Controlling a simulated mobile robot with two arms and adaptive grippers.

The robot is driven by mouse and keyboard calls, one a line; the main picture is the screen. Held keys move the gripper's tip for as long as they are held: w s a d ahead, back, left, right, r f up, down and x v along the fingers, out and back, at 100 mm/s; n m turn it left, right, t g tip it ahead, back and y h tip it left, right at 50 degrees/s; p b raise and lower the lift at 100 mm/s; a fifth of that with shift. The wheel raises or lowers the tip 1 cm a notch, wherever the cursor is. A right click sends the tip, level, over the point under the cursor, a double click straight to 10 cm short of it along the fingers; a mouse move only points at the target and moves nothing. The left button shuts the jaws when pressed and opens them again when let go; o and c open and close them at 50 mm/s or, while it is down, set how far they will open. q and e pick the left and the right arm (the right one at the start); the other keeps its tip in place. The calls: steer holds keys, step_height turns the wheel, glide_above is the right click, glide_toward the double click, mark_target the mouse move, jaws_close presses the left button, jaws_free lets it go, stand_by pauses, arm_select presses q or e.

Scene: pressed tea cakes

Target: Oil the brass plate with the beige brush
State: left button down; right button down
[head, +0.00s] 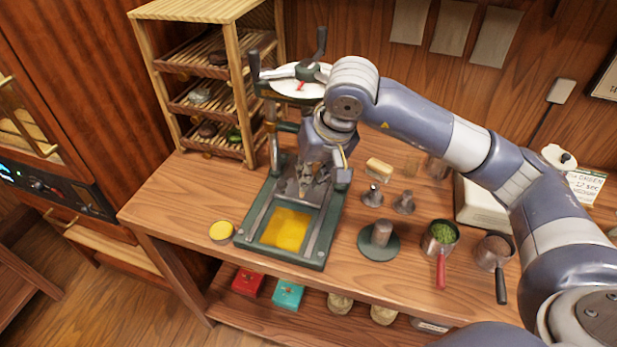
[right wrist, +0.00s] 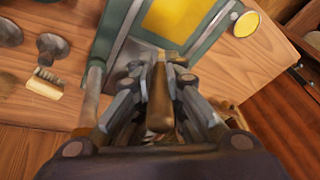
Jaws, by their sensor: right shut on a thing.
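The brass plate (head: 286,229) lies flat in the green press frame (head: 325,225); it also shows in the right wrist view (right wrist: 178,20). My right gripper (head: 308,190) is above the rear part of the press, behind the plate. In the right wrist view it is shut on a tan wooden handle (right wrist: 160,98). The working end of that tool is hidden, so I cannot tell its bristles. A beige block brush with dark bristles (right wrist: 45,84) lies on the table; it shows in the head view (head: 379,168). My left gripper is out of view.
A round dish with yellow content (head: 221,231) stands left of the press. Two metal tampers (head: 372,196), a green disc with a knob (head: 378,243) and two pots (head: 440,237) stand to the right. A wooden rack (head: 238,95) stands behind left.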

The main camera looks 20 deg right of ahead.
steer(key=shift+r+p, duration=0.3)
steer(key=shift+r, duration=0.8)
